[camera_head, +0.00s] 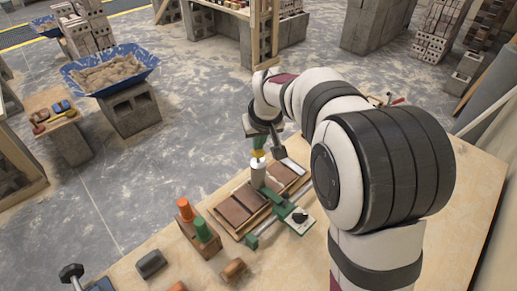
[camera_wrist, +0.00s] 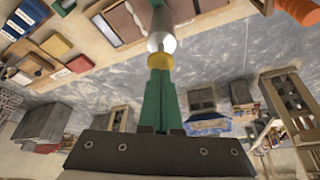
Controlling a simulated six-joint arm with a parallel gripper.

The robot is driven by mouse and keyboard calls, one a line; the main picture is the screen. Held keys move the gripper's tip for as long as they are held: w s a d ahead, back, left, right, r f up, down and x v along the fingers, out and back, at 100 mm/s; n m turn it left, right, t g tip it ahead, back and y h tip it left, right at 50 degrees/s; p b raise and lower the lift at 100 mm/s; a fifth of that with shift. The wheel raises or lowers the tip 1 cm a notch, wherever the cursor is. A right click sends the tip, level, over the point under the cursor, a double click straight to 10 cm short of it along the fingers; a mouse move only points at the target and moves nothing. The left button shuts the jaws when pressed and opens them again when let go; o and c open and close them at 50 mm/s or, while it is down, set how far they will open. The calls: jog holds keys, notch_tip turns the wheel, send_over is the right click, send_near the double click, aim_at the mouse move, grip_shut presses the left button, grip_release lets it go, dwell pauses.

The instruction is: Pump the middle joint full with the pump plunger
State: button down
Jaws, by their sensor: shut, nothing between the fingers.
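My gripper (camera_head: 259,145) is shut and empty, directly above the plunger. In the wrist view its green fingers (camera_wrist: 159,78) lie together and line up with the yellow top. They look to be at or very near contact; I cannot tell which. The middle joint and its fill are hidden behind the pump.
The bricks lie in a wooden tray (camera_head: 227,233) with a green clamp (camera_head: 252,242) at its front. A block with orange and green pegs (camera_head: 200,240) stands left of it. A dark block (camera_head: 150,263) lies further left. Bare bench (camera_head: 430,235) shows at the right.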

notch_tip(320, 180, up, 6)
jog(key=shift+r, duration=0.5)
jog(key=s+d+f+m+g, duration=0.1)
jog(key=s+d+f+m, duration=0.1)
jog(key=s, duration=0.9)
jog(key=s+d+f+m+g, duration=0.2)
jog(key=s+d+m, duration=0.1)
jog(key=s, duration=0.9)
jog(key=s+d+f+m+g, duration=0.1)
jog(key=s+d+f+m, duration=0.1)
jog(key=s, duration=1)
jog(key=shift+s+d+f+m+g+y, duration=0.2)
jog(key=shift+m+g+y, duration=0.1)
jog(key=shift+m, duration=0.5)
